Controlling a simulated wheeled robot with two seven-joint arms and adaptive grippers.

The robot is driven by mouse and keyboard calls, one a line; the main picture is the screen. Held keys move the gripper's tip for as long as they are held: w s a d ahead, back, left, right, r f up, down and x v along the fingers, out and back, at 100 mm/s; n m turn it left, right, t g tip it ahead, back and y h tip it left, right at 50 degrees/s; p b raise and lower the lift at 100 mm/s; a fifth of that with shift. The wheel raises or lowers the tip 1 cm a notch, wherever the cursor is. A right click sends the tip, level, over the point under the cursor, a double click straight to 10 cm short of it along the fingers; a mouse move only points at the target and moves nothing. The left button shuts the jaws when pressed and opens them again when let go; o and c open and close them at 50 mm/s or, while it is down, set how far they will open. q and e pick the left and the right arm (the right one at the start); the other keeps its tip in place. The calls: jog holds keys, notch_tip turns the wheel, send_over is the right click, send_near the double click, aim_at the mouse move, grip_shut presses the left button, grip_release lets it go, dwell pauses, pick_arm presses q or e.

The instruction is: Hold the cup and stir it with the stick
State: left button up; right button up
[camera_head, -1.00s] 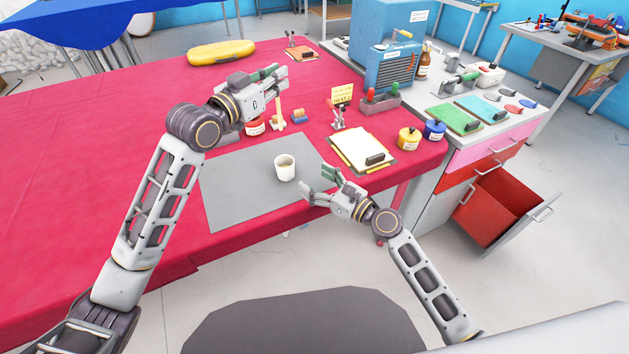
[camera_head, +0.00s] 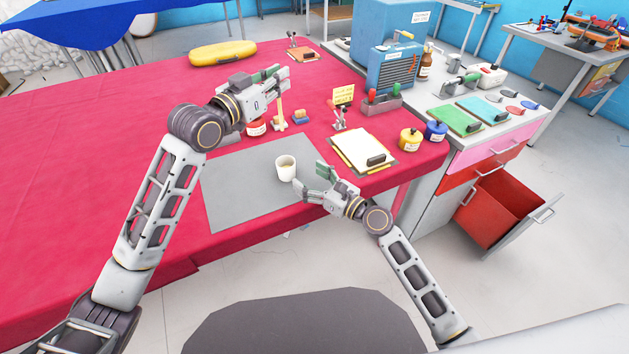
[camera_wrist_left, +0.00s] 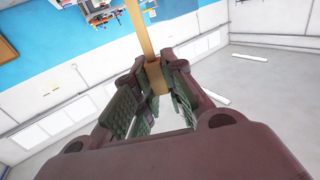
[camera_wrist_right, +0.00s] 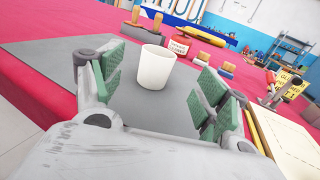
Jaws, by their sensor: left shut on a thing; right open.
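A white cup (camera_head: 286,171) stands upright on the grey mat (camera_head: 232,190). In the right wrist view the cup (camera_wrist_right: 155,68) appears between and beyond the finger pads. My right gripper (camera_head: 310,182) is open and empty, close to the cup's right side, with its fingers spread toward it. My left gripper (camera_head: 281,77) is higher up, above the back part of the red table. In the left wrist view it is shut on a pale wooden stick (camera_wrist_left: 140,28), which sticks out beyond the fingertips. The stick is apart from the cup.
A clipboard with paper (camera_head: 360,148) lies right of the mat. Yellow (camera_head: 409,138) and blue (camera_head: 435,130) jars stand beyond it. A red jar (camera_head: 256,127) and small wooden-handled items stand behind the mat. The mat's left part is clear.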

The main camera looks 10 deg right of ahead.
aim_at(292, 166)
jog(key=shift+x, duration=5.15)
jog(key=c, duration=1.1)
pick_arm(q)
jog(key=shift+f, duration=2.7)
